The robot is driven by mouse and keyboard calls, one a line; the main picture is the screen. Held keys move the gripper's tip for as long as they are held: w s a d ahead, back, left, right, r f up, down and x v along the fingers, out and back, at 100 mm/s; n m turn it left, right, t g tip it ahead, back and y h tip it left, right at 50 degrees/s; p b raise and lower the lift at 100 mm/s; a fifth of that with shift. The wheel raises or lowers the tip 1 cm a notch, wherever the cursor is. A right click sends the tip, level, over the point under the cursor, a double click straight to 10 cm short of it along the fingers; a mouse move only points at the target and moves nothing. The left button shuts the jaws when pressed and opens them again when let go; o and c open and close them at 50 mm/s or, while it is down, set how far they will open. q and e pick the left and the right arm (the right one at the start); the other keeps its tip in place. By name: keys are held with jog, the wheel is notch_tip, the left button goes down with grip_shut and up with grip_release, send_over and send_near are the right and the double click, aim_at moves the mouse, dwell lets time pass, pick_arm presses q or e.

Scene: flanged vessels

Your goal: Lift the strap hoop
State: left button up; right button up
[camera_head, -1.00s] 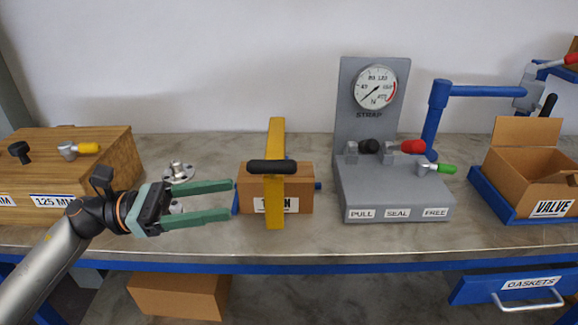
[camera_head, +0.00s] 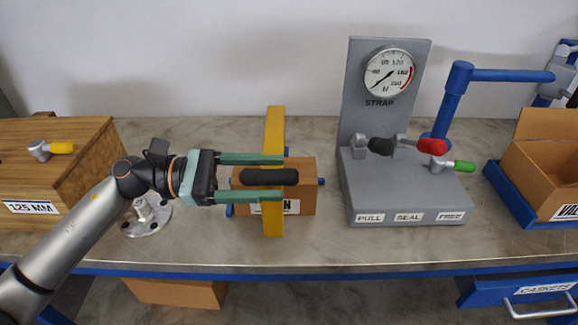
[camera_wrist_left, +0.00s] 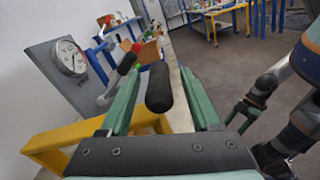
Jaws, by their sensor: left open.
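The strap hoop is a yellow band (camera_head: 274,130) around a cardboard box (camera_head: 302,200) on the bench, with a black cylindrical grip (camera_head: 269,177) on top. My left gripper (camera_head: 254,177) is open, its two green fingers on either side of the left part of the grip in the head view. In the left wrist view, the black grip (camera_wrist_left: 159,88) lies between the spread fingers, with no clear contact, and the yellow band (camera_wrist_left: 75,140) shows beneath. Part of the box and its label is hidden by the hoop and fingers.
A grey strap stand (camera_head: 385,195) with a gauge and black, red and green levers stands just right of the box. A wooden box (camera_head: 85,165) and a flanged metal fitting (camera_head: 146,217) are at left. A blue tray with a carton (camera_head: 545,165) is at right.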

aim_at(289, 177)
pick_arm(q)
jog(key=shift+d+p, duration=0.35)
jog(key=shift+d, duration=1.55)
grip_shut()
